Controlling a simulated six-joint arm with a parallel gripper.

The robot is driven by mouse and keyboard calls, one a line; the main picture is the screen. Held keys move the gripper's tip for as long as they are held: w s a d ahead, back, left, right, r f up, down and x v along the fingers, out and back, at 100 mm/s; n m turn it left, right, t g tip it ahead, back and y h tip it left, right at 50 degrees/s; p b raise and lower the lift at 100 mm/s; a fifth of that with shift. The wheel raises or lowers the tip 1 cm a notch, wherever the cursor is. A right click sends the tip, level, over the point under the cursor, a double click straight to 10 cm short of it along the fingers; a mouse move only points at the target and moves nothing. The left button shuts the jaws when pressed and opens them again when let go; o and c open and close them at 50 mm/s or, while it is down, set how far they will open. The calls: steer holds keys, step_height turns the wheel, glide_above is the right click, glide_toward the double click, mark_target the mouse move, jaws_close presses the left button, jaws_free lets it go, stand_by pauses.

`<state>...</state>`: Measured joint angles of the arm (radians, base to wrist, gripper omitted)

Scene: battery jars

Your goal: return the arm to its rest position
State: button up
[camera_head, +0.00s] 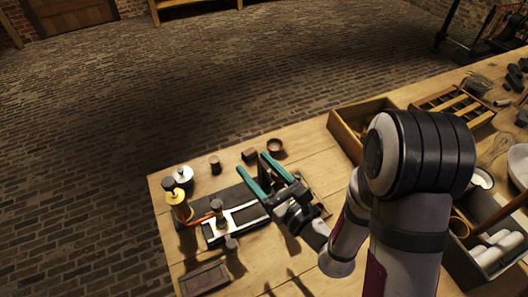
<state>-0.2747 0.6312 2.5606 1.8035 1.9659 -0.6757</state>
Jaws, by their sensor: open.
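My gripper (253,166) has two teal fingers, spread apart with nothing visible between them. It is over the table (185,240), above the right part of a dark board (231,195) with a pale strip. My white and dark arm reaches in from the right and hides part of the table. On the left of the board, a yellow-topped jar (179,205) stands upright. I cannot tell how high the gripper is above the board.
A small brown block (249,154), a dark cup (214,163) and a round bowl (275,146) stand behind the board. A wooden box (342,131) and a divided tray (452,103) are to the right. A dark flat tray (205,279) lies in front. The brick floor beyond is clear.

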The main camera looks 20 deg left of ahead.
steer(key=s+a+r+n+g+y, duration=0.2)
steer(key=s+r+n+g+y, duration=0.1)
steer(key=s+r+n+g, duration=0.65)
steer(key=s+d+f+n+g+h, duration=0.25)
steer(key=s+n+g, duration=0.25)
steer(key=s, duration=0.4)
steer(key=s+d+f+n+t+h, duration=0.1)
steer(key=d+f+n+t+h, duration=0.1)
steer(key=d+h, duration=0.4)
steer(key=s+d+f+n+t+h, duration=0.1)
steer(key=d+h, duration=0.6)
steer(key=d, duration=0.7)
step_height(320, 180, down, 2)
steer(key=shift+s+d+f+n+t, duration=0.25)
steer(key=shift+n+t, duration=0.2)
steer(key=shift+n, duration=0.5)
steer(key=shift+w+h, duration=0.1)
steer(key=shift+h, duration=0.15)
